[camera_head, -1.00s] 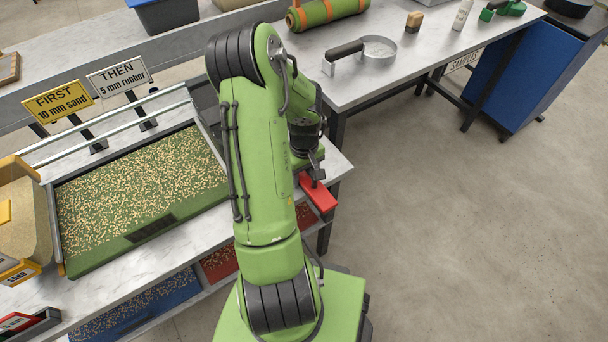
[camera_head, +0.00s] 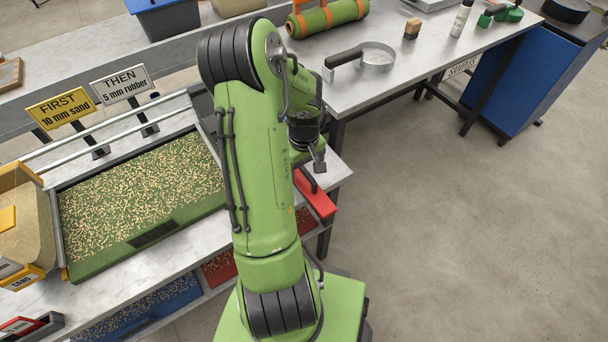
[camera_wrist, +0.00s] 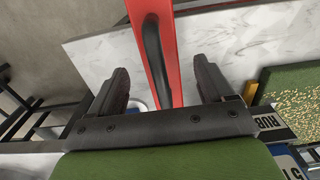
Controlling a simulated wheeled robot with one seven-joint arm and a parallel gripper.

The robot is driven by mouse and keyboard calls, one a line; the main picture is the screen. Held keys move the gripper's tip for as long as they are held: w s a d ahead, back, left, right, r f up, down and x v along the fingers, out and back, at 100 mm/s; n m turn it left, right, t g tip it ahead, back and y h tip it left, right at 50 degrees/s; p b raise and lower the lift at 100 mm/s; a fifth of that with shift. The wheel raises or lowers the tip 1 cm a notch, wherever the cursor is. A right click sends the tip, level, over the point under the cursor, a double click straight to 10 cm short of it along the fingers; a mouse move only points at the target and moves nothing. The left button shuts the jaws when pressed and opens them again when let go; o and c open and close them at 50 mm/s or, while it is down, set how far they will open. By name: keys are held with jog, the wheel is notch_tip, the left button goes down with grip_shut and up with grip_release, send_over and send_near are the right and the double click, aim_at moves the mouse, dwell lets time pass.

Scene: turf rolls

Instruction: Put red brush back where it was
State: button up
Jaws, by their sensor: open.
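The red brush (camera_head: 322,201) lies at the right end of the near bench, its red body along the bench edge and its dark handle on top. My gripper (camera_head: 318,164) is just above and behind it, partly hidden by my arm. In the wrist view, the red body (camera_wrist: 168,20) and dark handle (camera_wrist: 154,52) show between the fingers of my gripper (camera_wrist: 160,66), which are spread apart with a gap on each side. My arm hides the brush's left part in the head view.
A turf tray (camera_head: 140,200) with scattered granules fills the near bench. Bins of red (camera_head: 220,266) and blue (camera_head: 140,305) sit below. A metal ring tool with a dark handle (camera_head: 345,58) and a turf roll (camera_head: 327,17) lie on the far table. The floor at right is clear.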

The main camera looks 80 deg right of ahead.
notch_tip(320, 180, up, 7)
jog(key=shift+r+p, duration=0.2)
jog(key=shift+p, duration=0.5)
jog(key=w+a+r+n+t, duration=0.35)
jog(key=w+a+r, duration=0.85)
jog(key=w+a, duration=0.4)
jog(key=s+a+r+n+t, duration=0.1)
jog(key=s+a+r+n, duration=0.1)
jog(key=a, duration=0.7)
jog(key=s+a+r+n+t, duration=0.1)
jog(key=s+a+r+n, duration=0.1)
jog(key=a, duration=0.7)
jog(key=shift+s+a+r+n, duration=0.3)
jog(key=shift+s+r+n, duration=0.05)
jog(key=shift+s+r, duration=0.4)
